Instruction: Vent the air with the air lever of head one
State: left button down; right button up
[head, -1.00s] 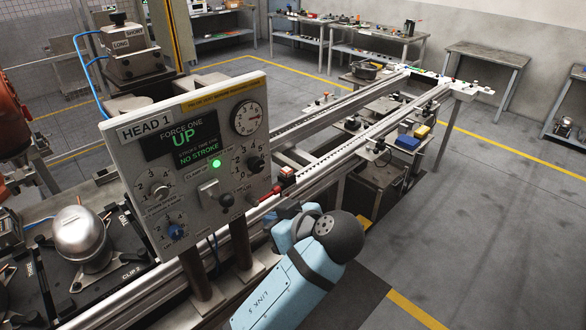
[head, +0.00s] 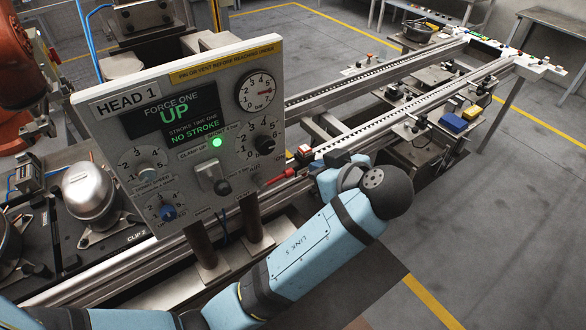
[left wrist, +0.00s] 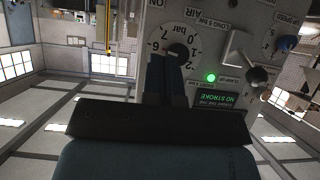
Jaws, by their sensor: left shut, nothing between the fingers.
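The HEAD 1 panel (head: 105,107) stands at the left of the head view. A red-handled lever (head: 279,178) sticks out at its lower right edge; it looks like the air lever, near a label too small to read. My left gripper (head: 314,165) is just right of the panel edge, mostly hidden by my wrist. In the left wrist view the panel appears upside down. My left fingers (left wrist: 166,76) are shut and empty in front of the bar dial (left wrist: 178,34), beside a lit green lamp (left wrist: 211,77). The red lever is not clear there. My right gripper is not in view.
A plate with a black-knobbed lever (head: 222,187) sits low on the panel. A blue knob (head: 168,212) is at its lower left. Open floor lies at the right.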

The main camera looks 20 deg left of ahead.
pick_arm(q)
jog(key=p, duration=0.3)
send_over(292, 171)
jog(key=s, duration=0.3)
notch_tip(292, 171, down, 5)
jog(key=f, duration=0.2)
jog(key=w+f+p, duration=0.1)
jog(key=f, duration=0.1)
jog(key=shift+d, duration=0.25)
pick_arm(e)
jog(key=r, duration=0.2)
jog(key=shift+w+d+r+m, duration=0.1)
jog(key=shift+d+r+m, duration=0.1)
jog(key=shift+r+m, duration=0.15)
pick_arm(q)
jog(key=shift+w, duration=0.1)
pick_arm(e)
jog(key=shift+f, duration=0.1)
